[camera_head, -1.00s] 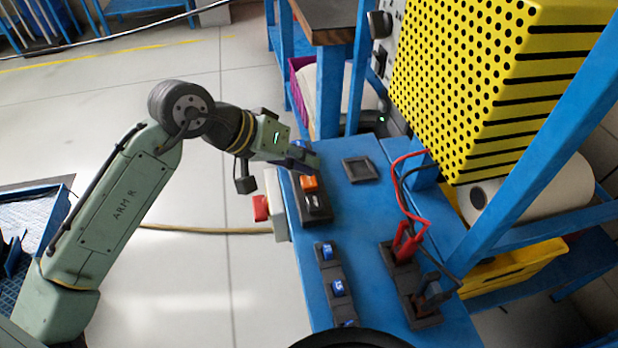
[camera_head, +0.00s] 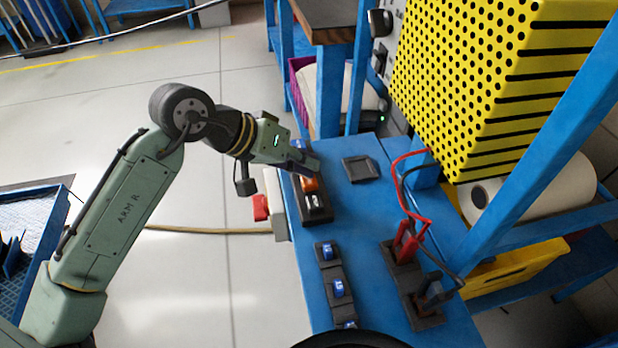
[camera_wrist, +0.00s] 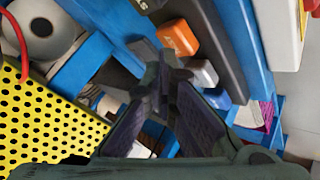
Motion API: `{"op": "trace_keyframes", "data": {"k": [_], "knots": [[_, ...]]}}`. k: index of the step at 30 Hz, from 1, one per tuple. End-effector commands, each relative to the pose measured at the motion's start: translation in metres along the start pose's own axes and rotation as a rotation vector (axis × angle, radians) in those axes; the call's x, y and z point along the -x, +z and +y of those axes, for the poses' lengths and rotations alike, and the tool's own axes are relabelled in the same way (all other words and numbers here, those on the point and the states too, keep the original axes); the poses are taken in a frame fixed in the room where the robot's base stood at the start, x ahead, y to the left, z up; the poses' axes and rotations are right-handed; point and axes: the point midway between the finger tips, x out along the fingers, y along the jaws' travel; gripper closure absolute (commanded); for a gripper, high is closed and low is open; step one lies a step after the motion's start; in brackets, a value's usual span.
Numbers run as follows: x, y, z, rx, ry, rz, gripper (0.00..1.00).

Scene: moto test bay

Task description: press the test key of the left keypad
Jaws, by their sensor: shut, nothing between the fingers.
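A dark keypad (camera_head: 321,217) lies along the left edge of the blue bench. Its orange key (camera_head: 310,184) shows just below my fingertips in the head view, with white marking beside it. In the wrist view the orange key (camera_wrist: 178,37), a pale grey key (camera_wrist: 202,73) and a blue key (camera_wrist: 216,98) stand in a row. My gripper (camera_head: 315,166) is shut and empty, over the keypad by the orange key. In the wrist view its fingertips (camera_wrist: 165,62) are just left of the orange and grey keys. I cannot tell whether they touch; key lettering is not readable.
A row of blue knobs (camera_head: 337,288) lies nearer on the bench. Red and black leads rise from dark sockets (camera_head: 403,247) to the right. A yellow perforated guard (camera_head: 455,85) and blue posts bound the right side. A small dark tray (camera_head: 360,170) lies behind.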

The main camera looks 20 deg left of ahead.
Motion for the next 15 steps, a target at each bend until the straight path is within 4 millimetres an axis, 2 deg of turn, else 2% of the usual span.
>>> {"op": "trace_keyframes", "data": {"k": [15], "knots": [[-0.0030,0.0019,-0.0020,0.000,0.000,0.001,1.00]]}}
